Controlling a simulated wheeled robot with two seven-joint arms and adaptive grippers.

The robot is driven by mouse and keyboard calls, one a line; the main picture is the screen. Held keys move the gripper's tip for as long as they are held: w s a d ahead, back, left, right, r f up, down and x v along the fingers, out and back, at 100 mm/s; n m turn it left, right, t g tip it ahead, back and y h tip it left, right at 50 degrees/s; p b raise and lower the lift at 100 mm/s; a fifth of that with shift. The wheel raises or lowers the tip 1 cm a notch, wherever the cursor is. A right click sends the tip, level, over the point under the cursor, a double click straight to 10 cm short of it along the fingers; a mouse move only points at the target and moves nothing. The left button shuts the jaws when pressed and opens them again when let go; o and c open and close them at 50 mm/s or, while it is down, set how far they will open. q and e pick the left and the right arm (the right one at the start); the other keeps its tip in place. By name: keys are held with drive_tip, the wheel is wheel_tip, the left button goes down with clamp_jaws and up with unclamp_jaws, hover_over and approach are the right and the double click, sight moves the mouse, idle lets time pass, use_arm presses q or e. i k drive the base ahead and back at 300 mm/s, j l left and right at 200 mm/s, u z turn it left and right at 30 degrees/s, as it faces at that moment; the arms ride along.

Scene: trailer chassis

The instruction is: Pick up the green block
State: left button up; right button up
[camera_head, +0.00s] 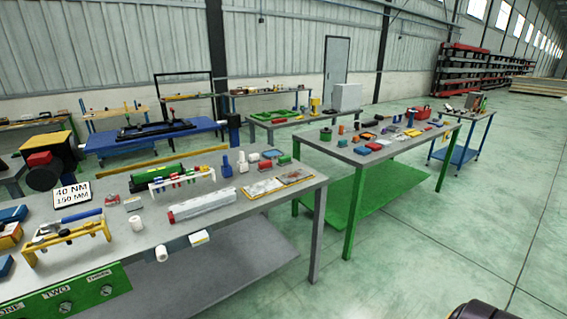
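A small green block (284,160) lies near the far right edge of the near grey workbench (240,222), beside a red block (265,166). Another small green piece (326,134) is on the second workbench (345,151), further back. From here I cannot tell which of the two is the task's block. Neither of my grippers is in view.
The near bench also holds a white rack (181,180), a long grey-white box (201,205), flat panels (279,185), a torque sign (72,193) and a yellow tool stand (67,238). The second bench carries several small parts. Open floor (420,250) lies at right.

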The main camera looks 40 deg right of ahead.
sight(282, 161)
drive_tip(key=i+l, duration=0.15)
drive_tip(key=l, duration=0.2)
drive_tip(key=i+l+u, duration=0.1)
drive_tip(key=l, duration=0.3)
drive_tip(key=i+l, duration=0.15)
drive_tip(key=l, duration=0.2)
drive_tip(key=i+l+u, duration=0.1)
drive_tip(key=l, duration=0.3)
